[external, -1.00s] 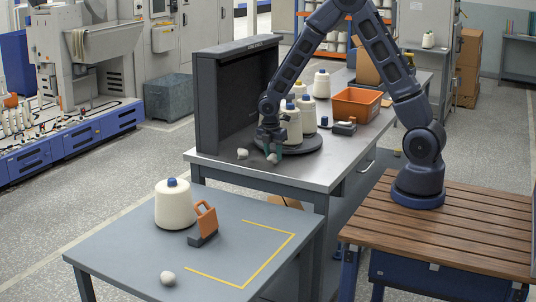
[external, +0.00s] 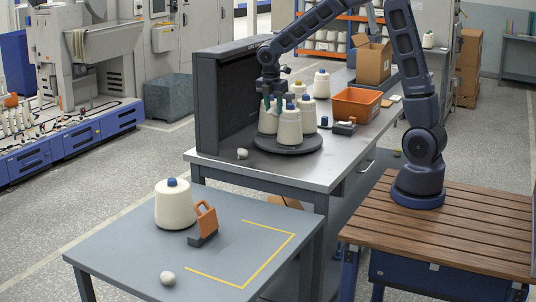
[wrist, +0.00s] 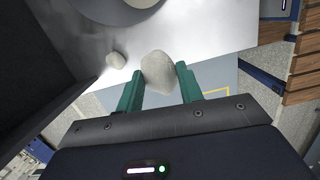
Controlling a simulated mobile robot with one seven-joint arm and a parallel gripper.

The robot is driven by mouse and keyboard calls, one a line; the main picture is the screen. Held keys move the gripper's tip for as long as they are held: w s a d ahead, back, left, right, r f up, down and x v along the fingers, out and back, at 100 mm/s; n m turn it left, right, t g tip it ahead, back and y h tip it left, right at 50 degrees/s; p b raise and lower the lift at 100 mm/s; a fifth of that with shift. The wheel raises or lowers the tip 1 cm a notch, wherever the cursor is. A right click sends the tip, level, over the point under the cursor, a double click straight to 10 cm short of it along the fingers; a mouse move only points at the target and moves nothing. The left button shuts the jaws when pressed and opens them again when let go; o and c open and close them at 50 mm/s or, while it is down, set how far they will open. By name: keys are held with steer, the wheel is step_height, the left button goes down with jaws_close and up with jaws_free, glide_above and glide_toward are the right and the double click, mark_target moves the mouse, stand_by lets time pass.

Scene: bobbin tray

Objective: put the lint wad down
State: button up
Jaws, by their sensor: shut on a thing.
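In the external view the held wad cannot be clearly made out against the cones. A second pale wad (external: 242,153) lies on the bench near its front left; it also shows in the wrist view (wrist: 116,60). A third wad (external: 168,278) lies on the lower grey table (external: 120,252).
Several cream cones (external: 290,130) stand on the dark round turntable (external: 288,148), beside a black upright panel (external: 225,110). An orange bin (external: 356,103) is behind them. The lower table bears a cone (external: 174,207), an orange-handled tool (external: 205,222) and an empty yellow-marked area (external: 267,272).

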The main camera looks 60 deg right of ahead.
steer(key=shift+w+a+r, duration=0.1)
steer(key=shift+a, duration=0.2)
steer(key=w+a+f+n, duration=0.1)
steer(key=a+n, duration=0.1)
steer(key=a, duration=0.5)
steer(key=w+a+f+n, duration=0.1)
steer(key=w+a+n, duration=0.1)
steer(key=a, duration=0.5)
steer(key=n+t+y, duration=0.2)
steer(key=n, duration=1.3)
glide_above(218, 286)
step_height(218, 286, down, 9)
steer(key=f, duration=1.9)
steer(key=shift+s+a+f, duration=0.15)
steer(key=shift+s+f, duration=0.15)
steer(key=shift+f, duration=0.05)
steer(key=shift+f, duration=0.15)
steer(key=o, duration=0.9)
